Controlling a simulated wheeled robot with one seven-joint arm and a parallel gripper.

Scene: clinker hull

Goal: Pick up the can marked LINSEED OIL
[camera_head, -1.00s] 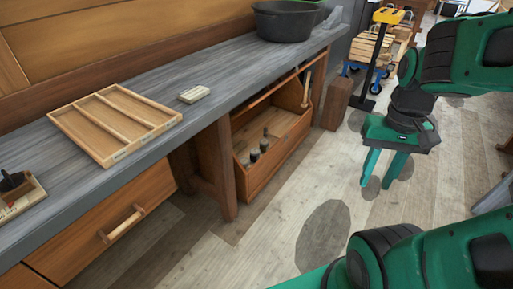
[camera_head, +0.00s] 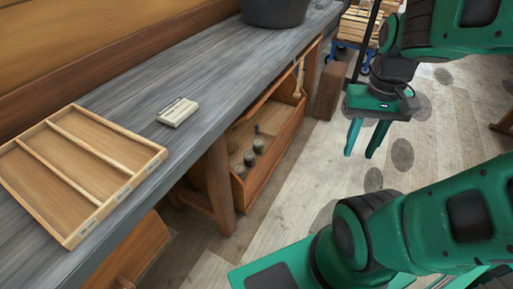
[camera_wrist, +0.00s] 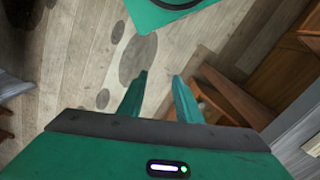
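No can marked LINSEED OIL can be made out in either view. My gripper (camera_head: 367,138) hangs over the floor to the right of the workbench, fingers pointing down. Its two green fingers are apart with nothing between them. In the wrist view my gripper (camera_wrist: 160,82) also shows spread, empty fingers above wooden floor boards.
The grey workbench (camera_head: 215,62) runs along the left. It bears a divided wooden tray (camera_head: 68,195), a small pale block (camera_head: 178,112) and a black tub (camera_head: 275,10). Below, an open wooden box (camera_head: 280,155) holds several dark objects. Floor (camera_head: 300,205) beside the bench is clear.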

